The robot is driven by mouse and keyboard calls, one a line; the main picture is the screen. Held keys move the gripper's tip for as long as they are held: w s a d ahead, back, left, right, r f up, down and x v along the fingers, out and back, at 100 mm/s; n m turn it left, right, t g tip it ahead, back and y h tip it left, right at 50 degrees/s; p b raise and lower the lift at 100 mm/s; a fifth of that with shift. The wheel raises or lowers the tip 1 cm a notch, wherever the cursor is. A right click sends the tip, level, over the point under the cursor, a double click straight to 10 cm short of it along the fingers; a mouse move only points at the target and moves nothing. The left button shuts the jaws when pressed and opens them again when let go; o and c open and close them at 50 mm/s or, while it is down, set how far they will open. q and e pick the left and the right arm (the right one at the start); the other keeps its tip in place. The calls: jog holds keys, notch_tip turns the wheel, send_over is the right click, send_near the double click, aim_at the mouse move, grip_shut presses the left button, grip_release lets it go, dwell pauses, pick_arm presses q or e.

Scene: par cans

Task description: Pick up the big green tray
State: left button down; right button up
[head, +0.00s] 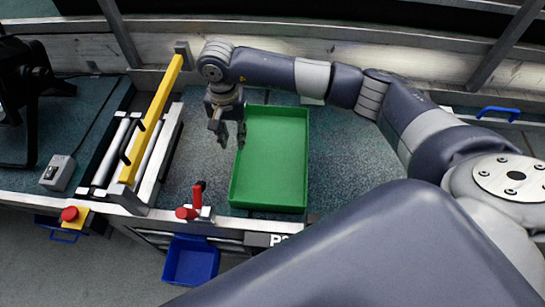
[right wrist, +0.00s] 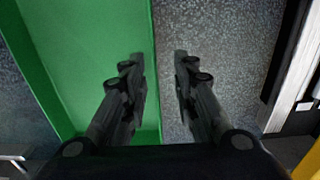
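The big green tray (head: 272,160) lies flat and empty on the speckled grey worktop in the head view. My right gripper (head: 231,143) points down at the tray's left wall, near its far end. In the right wrist view the right gripper (right wrist: 159,58) is open, with one finger over the tray's inside and the other over the worktop outside. The tray's wall (right wrist: 155,75) runs between the two fingers, and nothing is gripped. I cannot tell whether the fingertips reach below the rim. My left gripper is not in view.
A yellow bar (head: 155,115) and metal rails stand left of the tray. A red-handled clamp (head: 197,203) sits at its near left, with a blue bin (head: 190,260) below the front edge. A grey switch box (head: 58,172) is farther left. Free worktop lies right of the tray.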

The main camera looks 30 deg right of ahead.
jog(key=f, duration=0.2)
jog(key=f+p, duration=0.2)
jog(key=f, duration=0.1)
jog(key=shift+s+d+f, duration=0.2)
jog(key=shift+d+f, duration=0.1)
jog(key=shift+d, duration=0.05)
jog(key=shift+f, duration=0.35)
jog(key=shift+c, duration=0.6)
grip_shut()
